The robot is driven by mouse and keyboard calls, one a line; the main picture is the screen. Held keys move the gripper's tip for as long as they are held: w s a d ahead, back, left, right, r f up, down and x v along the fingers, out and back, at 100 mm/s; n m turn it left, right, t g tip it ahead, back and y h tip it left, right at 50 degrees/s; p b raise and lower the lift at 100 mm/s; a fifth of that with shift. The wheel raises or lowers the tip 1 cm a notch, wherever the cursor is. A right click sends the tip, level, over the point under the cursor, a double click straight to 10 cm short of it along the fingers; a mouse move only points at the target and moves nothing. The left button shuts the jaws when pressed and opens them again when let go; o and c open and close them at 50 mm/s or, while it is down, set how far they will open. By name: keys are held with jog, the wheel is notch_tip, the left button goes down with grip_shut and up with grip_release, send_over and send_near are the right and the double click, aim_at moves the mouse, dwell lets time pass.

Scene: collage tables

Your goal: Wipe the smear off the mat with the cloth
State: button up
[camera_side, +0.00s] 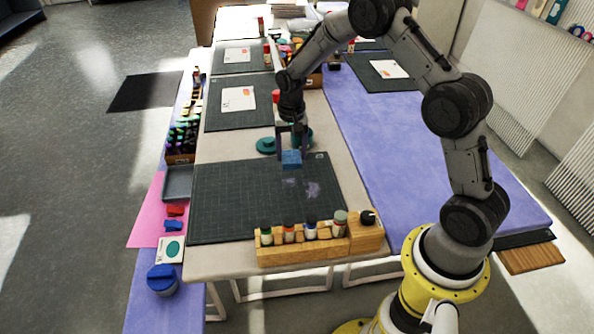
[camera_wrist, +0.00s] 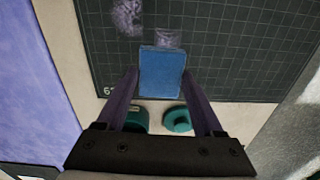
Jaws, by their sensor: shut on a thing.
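My gripper (camera_side: 291,152) is shut on a folded blue cloth (camera_side: 291,159) over the far edge of the dark green gridded mat (camera_side: 225,205). In the wrist view the cloth (camera_wrist: 162,72) sits between the two fingertips (camera_wrist: 161,76). I cannot tell whether it touches the mat. A pale smear (camera_side: 312,188) shows on the mat, nearer the camera than the cloth and a little right. A fainter pale mark (camera_side: 289,180) lies just in front of the cloth. Both the larger smear (camera_wrist: 127,16) and the fainter mark (camera_wrist: 168,38) show in the wrist view.
A wooden rack (camera_side: 300,249) with several small bottles stands along the mat's near edge. A teal lid (camera_side: 266,146) and a teal pot (camera_wrist: 137,119) sit behind the cloth. A grey tray (camera_side: 178,183) lies left of the mat. The mat's left half is clear.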

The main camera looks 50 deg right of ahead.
jog(key=s+a, duration=0.1)
jog(key=s, duration=0.2)
jog(key=s+a, duration=0.2)
jog(key=s, duration=0.2)
jog(key=s+a, duration=0.2)
jog(key=s, duration=0.1)
jog(key=shift+s+f, duration=0.15)
jog(key=shift+f, duration=0.05)
jog(key=shift+a+r, duration=0.1)
jog(key=shift+f, duration=2)
jog(key=shift+f, duration=0.4)
